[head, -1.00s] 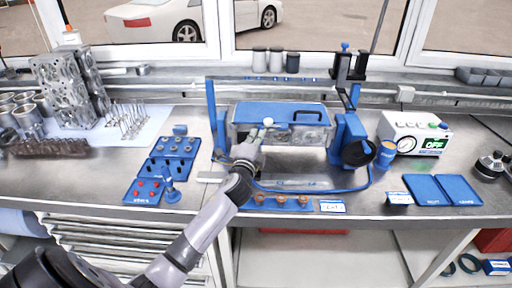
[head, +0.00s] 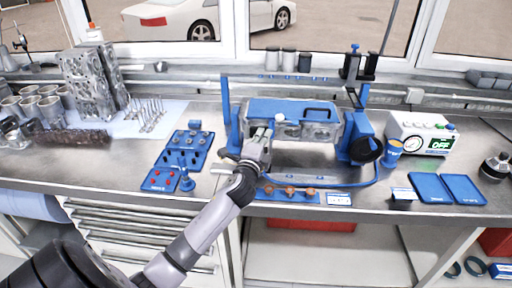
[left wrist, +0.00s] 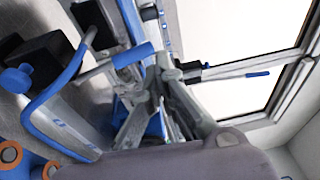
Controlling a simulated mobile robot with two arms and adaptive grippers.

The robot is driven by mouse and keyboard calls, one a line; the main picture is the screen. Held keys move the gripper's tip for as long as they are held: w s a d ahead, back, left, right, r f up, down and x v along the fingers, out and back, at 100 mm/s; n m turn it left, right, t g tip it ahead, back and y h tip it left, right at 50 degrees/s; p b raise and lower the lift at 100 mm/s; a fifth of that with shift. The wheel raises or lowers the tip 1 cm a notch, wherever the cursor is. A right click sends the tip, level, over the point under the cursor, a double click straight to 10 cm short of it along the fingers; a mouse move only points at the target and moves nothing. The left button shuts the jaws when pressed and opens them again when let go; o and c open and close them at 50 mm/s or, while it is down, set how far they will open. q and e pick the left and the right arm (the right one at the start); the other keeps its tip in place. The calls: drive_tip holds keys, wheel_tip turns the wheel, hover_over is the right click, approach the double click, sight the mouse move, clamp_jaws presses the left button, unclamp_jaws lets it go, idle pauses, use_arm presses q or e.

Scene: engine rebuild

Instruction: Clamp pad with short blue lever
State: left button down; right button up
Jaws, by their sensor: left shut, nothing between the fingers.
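The blue pad (head: 275,106) lies flat on top of the metal engine block in the blue fixture (head: 358,130), at the centre of the head view. My left gripper (head: 262,136) is at the block's front left, just below the pad's front edge. Its fingers are shut and hold nothing. In the left wrist view the fingers (left wrist: 163,85) are close together. A short blue cylindrical grip on a rod (left wrist: 128,55) lies beside them, apparently the short lever. I cannot tell whether they touch. In the head view the lever is not clear. My right gripper is out of view.
A tall post with black clamps (head: 357,68) stands behind the fixture, and a black round handle (head: 366,149) is at its right. A blue tray of small parts (head: 186,150) lies left. A control box (head: 420,135) showing OFF and blue mats (head: 447,188) are right.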

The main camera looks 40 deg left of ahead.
use_arm(q)
drive_tip(key=s+d+r+b, duration=0.1)
drive_tip(key=s+d, duration=0.1)
drive_tip(key=s, duration=0.4)
drive_tip(key=shift+s+r, duration=0.2)
drive_tip(key=shift+s, duration=0.05)
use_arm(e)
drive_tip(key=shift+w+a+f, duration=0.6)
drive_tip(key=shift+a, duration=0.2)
